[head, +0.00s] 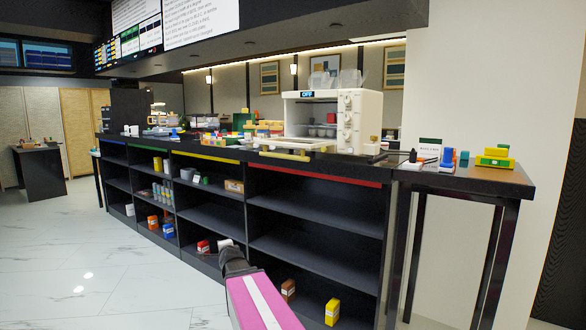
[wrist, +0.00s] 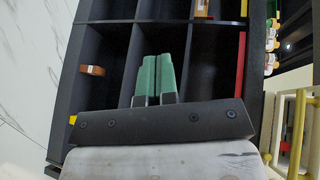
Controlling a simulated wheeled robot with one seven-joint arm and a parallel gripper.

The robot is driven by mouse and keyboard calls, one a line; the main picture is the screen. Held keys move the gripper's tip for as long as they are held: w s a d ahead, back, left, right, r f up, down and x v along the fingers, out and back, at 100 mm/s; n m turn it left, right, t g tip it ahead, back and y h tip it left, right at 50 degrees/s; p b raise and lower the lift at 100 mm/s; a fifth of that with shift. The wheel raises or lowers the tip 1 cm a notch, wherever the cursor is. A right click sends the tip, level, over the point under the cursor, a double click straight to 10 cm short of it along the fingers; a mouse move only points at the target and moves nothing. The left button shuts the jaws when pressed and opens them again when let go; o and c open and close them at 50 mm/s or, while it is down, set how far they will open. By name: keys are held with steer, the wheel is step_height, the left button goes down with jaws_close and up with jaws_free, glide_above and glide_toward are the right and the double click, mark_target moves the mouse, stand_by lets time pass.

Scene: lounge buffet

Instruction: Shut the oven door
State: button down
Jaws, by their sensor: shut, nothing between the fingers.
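The cream oven (head: 361,121) stands on the counter, with knobs on its right side and a lit display on top. Its door (head: 297,143) is folded down flat toward the front, with a brass handle (head: 285,155) at its front edge. The oven's inside is open to view, with some small dark items in it. In the wrist view my gripper (wrist: 158,60) has its two green-padded fingers together and empty, in front of the dark shelves. A cream frame with brass bars (wrist: 299,120) at the right edge may be the oven door; I cannot tell.
A side table (head: 470,180) stands at right. The pale floor (head: 80,250) at left is clear.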

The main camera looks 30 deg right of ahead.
steer(key=w+d+r+m+t+h, duration=0.25)
steer(key=d+r+m+h, duration=0.45)
steer(key=d+r+m, duration=0.4)
steer(key=s+d+r+m+g+h, duration=0.45)
steer(key=d+m+h, duration=0.2)
steer(key=m, duration=0.35)
steer(key=s+d+r+m+g+h, duration=0.35)
steer(key=d+r+m+h, duration=0.3)
steer(key=m, duration=0.35)
steer(key=w+d+r, duration=0.3)
steer(key=d+r, duration=0.4)
steer(key=r, duration=0.2)
steer(key=shift+w+d+h, duration=0.2)
steer(key=shift+w+h, duration=0.05)
steer(key=shift+h, duration=0.05)
